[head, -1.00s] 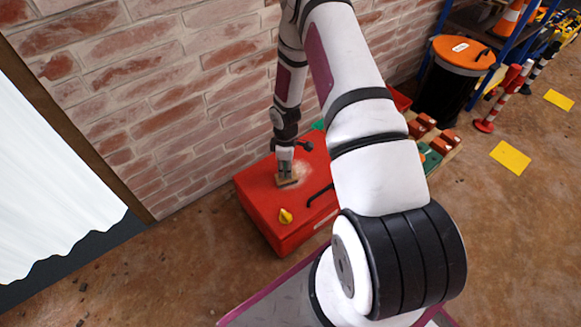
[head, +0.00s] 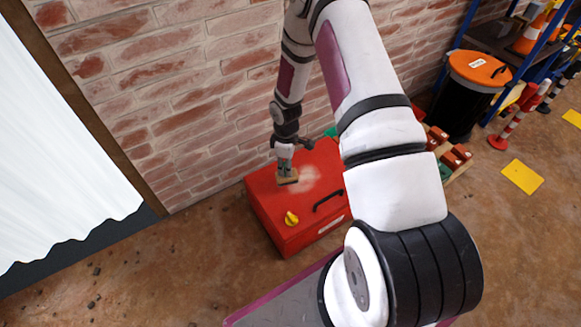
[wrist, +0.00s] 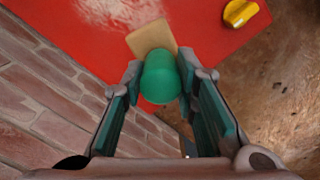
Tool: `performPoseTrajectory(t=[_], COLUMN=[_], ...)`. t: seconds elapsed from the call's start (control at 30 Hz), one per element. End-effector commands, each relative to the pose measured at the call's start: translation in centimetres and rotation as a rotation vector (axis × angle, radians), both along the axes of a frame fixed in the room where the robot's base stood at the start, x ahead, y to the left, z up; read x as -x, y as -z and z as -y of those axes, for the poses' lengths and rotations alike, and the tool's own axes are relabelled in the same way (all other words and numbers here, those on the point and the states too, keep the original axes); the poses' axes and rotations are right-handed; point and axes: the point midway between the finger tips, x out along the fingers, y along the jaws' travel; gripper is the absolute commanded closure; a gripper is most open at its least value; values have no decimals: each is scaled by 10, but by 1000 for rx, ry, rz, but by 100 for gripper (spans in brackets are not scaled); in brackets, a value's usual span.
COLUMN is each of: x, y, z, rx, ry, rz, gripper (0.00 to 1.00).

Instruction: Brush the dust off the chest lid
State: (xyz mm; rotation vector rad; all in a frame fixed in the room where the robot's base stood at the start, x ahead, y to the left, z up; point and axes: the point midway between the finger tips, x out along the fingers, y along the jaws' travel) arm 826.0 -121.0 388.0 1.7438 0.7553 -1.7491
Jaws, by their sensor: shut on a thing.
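The red chest (head: 270,215) stands on the floor against the brick wall, its lid shut. A pale dust patch (head: 308,178) lies on the lid; it also shows at the top left of the wrist view (wrist: 120,10). My gripper (head: 285,158) is above the lid, shut on a brush. The brush's green rounded handle (wrist: 160,78) is between the fingers in the wrist view, and its tan head (wrist: 150,38) is down at the lid, left of the dust in the head view. I cannot tell whether the bristles touch the lid.
A yellow knob-like object (head: 291,218) sits on the lid near its front left corner. A black handle (head: 328,199) is on the chest. An orange-lidded black bin (head: 476,80) and a red-white post (head: 512,122) stand at right. Floor in front is clear.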

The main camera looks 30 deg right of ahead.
Motion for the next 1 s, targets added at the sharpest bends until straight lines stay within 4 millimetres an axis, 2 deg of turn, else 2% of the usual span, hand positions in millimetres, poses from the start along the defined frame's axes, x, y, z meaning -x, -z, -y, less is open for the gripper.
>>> performPoseTrajectory(t=[0.03, 0.2, 0.57, 0.67, 0.77, 0.83, 1.0], x=[-1, -4, -4, -6, -10, -14, -18], y=[-8, -19, -20, -28, -51, -77, -158], z=[-2, -7, -8, -10, -15, -20, -43], rx=[0, 0, 0, 1, 7, 10, 16], ry=[-1, -1, 0, 12, 58, 113, 291], rz=[1, 0, 0, 1, 5, 8, 11], gripper=[95, 95, 95, 95, 95, 95, 95])
